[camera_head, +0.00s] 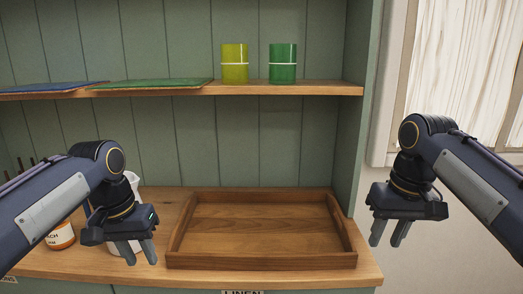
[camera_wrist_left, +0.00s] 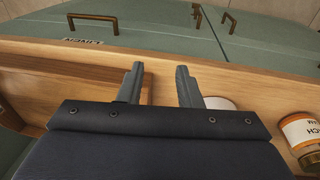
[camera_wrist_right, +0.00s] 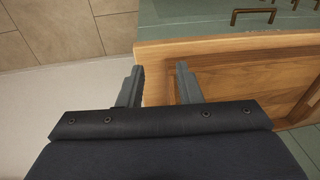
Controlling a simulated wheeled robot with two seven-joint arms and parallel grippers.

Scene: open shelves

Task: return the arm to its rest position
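My left gripper (camera_head: 140,252) hangs with its fingers down in front of the lower shelf's left part, left of the wooden tray. In the left wrist view its fingers (camera_wrist_left: 158,86) are apart with nothing between them. My right gripper (camera_head: 390,238) hangs with fingers down to the right of the tray, past the shelf's right side. In the right wrist view its fingers (camera_wrist_right: 160,86) are also apart and empty.
A wooden tray (camera_head: 262,262) lies empty on the lower shelf (camera_head: 369,266). A white container (camera_head: 133,183) and a labelled jar (camera_head: 60,236) stand behind my left arm. The upper shelf (camera_head: 190,92) holds a yellow cup (camera_head: 234,64), a green cup (camera_head: 283,64), a green mat (camera_head: 150,84) and a blue mat (camera_head: 50,88).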

